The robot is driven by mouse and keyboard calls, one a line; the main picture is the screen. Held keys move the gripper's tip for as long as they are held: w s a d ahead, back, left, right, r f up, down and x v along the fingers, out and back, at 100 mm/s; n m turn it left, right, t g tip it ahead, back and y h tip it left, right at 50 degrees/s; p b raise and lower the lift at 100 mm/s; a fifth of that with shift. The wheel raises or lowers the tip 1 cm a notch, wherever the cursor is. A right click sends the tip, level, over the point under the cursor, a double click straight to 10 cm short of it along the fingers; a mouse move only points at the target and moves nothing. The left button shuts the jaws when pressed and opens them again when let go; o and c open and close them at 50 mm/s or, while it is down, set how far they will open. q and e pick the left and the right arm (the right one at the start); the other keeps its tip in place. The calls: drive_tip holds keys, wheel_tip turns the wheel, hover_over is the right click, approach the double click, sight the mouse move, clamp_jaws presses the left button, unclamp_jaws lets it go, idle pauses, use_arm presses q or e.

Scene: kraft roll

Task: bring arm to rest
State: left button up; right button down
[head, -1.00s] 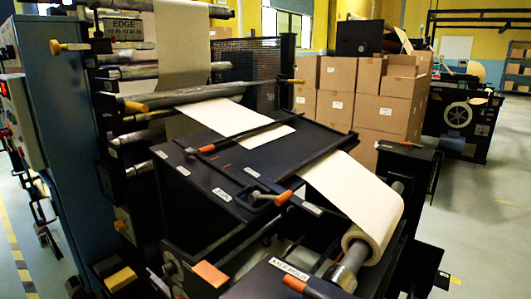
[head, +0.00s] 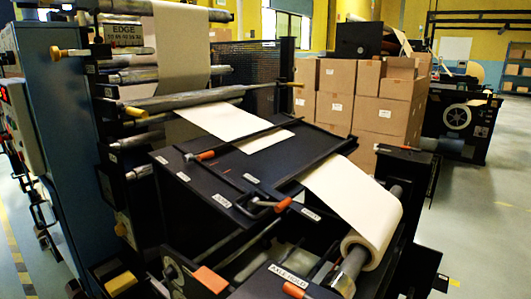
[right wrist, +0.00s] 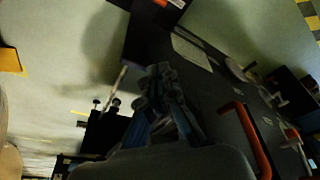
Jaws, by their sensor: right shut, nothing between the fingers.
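My right gripper (right wrist: 160,85) shows in the right wrist view, its dark fingers together with nothing between them. It is clear of the dark machine parts behind it, as far as the dim picture shows. Neither gripper shows in the head view. The paper machine fills the head view's middle, with a kraft paper roll (head: 372,236) on a grey shaft at its lower right. The paper web (head: 222,121) runs over rollers at the upper left and onto the black table (head: 265,165).
A blue cabinet (head: 55,130) stands at the left. Stacked cardboard boxes (head: 385,110) stand behind the machine. An orange-red bar (right wrist: 247,140) lies right of my right gripper in its wrist view. Open floor (head: 480,215) shows at the right.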

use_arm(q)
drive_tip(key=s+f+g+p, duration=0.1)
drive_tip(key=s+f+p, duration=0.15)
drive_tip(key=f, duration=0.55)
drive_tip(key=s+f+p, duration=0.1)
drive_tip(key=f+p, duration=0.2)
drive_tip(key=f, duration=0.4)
use_arm(e)
drive_tip(key=s+f+g, duration=0.1)
drive_tip(key=s+f, duration=0.3)
drive_tip(key=f, duration=1.1)
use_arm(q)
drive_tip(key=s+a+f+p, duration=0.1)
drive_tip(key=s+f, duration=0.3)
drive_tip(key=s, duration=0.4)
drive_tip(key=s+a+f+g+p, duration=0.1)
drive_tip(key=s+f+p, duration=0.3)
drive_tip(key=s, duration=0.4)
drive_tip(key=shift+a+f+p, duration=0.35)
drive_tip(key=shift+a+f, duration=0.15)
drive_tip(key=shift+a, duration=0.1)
use_arm(e)
drive_tip(key=s+d+f, duration=0.1)
drive_tip(key=s+f, duration=0.3)
drive_tip(key=s, duration=0.3)
drive_tip(key=s+d+f+g, duration=0.1)
drive_tip(key=s+d+f, duration=0.1)
drive_tip(key=s+f, duration=0.3)
drive_tip(key=s, duration=0.3)
drive_tip(key=shift+s, duration=0.3)
